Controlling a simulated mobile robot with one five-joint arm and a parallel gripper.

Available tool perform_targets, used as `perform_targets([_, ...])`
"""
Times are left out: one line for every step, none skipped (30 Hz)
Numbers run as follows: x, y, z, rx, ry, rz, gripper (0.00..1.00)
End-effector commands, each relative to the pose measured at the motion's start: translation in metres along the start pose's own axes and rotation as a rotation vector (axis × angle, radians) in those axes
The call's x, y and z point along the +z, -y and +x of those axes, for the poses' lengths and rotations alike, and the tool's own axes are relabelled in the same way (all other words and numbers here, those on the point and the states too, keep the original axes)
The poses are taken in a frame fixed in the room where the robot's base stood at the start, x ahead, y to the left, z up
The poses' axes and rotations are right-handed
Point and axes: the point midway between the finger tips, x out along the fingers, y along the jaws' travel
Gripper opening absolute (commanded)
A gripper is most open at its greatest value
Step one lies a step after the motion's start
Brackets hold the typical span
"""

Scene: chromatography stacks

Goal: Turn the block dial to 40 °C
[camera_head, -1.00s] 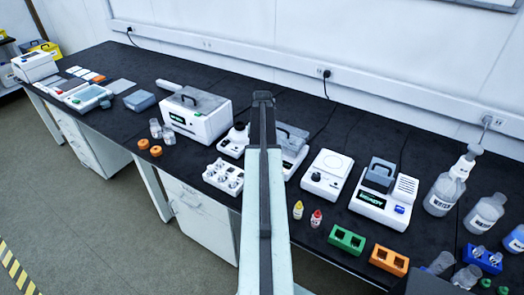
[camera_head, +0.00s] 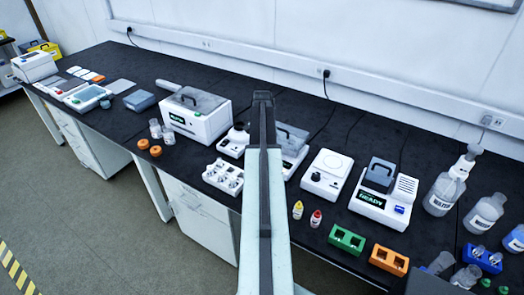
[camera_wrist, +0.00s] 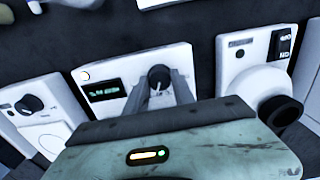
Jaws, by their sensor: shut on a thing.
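The block unit is a white device with a dark green-lit display (camera_wrist: 103,90) and a black round dial (camera_wrist: 159,75) with a pale pointer mark, in the middle of the wrist view. The display's digits are too blurred to read. My gripper (camera_wrist: 160,88) reaches up from below, its two grey fingers on either side of the dial and shut on it. The gripper and dial are hidden there.
In the wrist view, a white device with a black knob (camera_wrist: 28,103) stands left. Another with a rocker switch (camera_wrist: 284,43) stands right, close by. In the head view, a vial rack (camera_head: 223,178), small dropper bottles (camera_head: 298,210) and a green rack (camera_head: 346,239) line the bench front.

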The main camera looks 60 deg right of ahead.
Motion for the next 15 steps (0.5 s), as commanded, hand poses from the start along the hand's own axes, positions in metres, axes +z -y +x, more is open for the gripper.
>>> perform_targets([0.0016,0.0003,0.0003,0.000,0.004,-0.001,0.00])
perform_targets([0.0017,0.0004,0.0003,0.000,0.004,-0.001,0.00])
perform_targets([0.0017,0.0004,0.0003,0.000,0.004,-0.001,0.00])
perform_targets([0.0018,0.0004,0.0003,0.000,0.004,-0.001,0.00])
perform_targets([0.0018,0.0004,0.0003,0.000,0.004,-0.001,0.00])
perform_targets([0.0018,0.0004,0.0003,0.000,0.004,-0.002,0.00])
perform_targets([0.0018,0.0005,0.0003,0.000,0.004,-0.002,0.00])
perform_targets([0.0018,0.0005,0.0003,0.000,0.004,-0.002,0.00])
perform_targets([0.0019,0.0004,0.0003,0.000,0.004,-0.002,0.39])
perform_targets([0.0018,0.0004,0.0003,0.000,0.004,-0.002,0.47])
perform_targets([0.0017,0.0004,0.0003,0.000,0.003,-0.002,0.52])
perform_targets([0.0015,0.0004,0.0003,0.000,0.003,-0.002,0.52])
perform_targets([0.0014,0.0004,0.0003,0.000,0.003,-0.002,0.52])
perform_targets([0.0013,0.0003,0.0002,0.000,0.002,-0.002,0.52])
perform_targets([0.0011,0.0003,0.0002,0.000,0.002,-0.002,0.52])
